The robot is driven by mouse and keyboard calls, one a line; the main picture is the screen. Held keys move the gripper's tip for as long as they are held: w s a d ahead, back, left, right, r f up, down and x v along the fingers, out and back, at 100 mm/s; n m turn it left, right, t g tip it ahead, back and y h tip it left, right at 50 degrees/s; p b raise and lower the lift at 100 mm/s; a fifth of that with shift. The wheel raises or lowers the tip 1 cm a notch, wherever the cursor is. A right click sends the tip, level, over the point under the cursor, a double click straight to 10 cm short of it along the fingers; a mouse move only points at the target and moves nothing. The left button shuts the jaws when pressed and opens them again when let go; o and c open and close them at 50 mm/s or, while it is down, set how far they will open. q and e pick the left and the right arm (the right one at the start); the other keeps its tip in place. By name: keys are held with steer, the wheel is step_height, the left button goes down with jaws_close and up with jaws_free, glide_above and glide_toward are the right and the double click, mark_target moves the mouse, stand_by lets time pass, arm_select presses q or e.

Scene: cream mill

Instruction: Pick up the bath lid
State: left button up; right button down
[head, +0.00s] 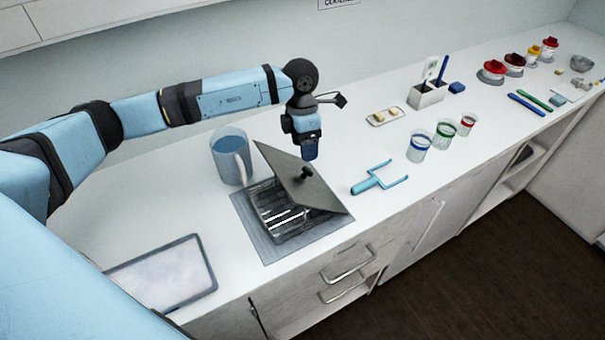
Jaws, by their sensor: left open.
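The bath lid (291,178) is a grey plate with a black knob (306,173) on top. It sits tilted over the bath (262,205), a sunken basin with a wire rack inside and a grey surround. The front left part of the bath is uncovered. My left gripper (310,155) points down at the lid's far edge, just behind the knob. It is open, and the knob is not between its fingers. Its fingertips are partly hidden, so I cannot tell whether they touch the lid. My right gripper is not in view.
A jug (229,158) of blue liquid stands left of the bath. A blue two-pronged tool (370,183) lies to its right. A tablet-like tray (165,274) is at front left. Banded beakers (418,148), a small dish (384,117) and a pen holder (427,96) stand further right.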

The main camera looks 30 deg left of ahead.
mark_target(307, 168)
arm_select(q)
steer(key=shift+f, duration=0.6)
steer(key=shift+d+f, duration=0.1)
steer(key=shift+f, duration=0.15)
steer(key=f, duration=0.1)
steer(key=f+p, duration=0.2)
steer(key=f, duration=0.1)
steer(key=shift+s+d+f, duration=0.1)
steer(key=shift+s+d, duration=0.2)
steer(key=shift+d, duration=0.1)
steer(key=shift+f, duration=0.2)
steer(key=c, duration=1)
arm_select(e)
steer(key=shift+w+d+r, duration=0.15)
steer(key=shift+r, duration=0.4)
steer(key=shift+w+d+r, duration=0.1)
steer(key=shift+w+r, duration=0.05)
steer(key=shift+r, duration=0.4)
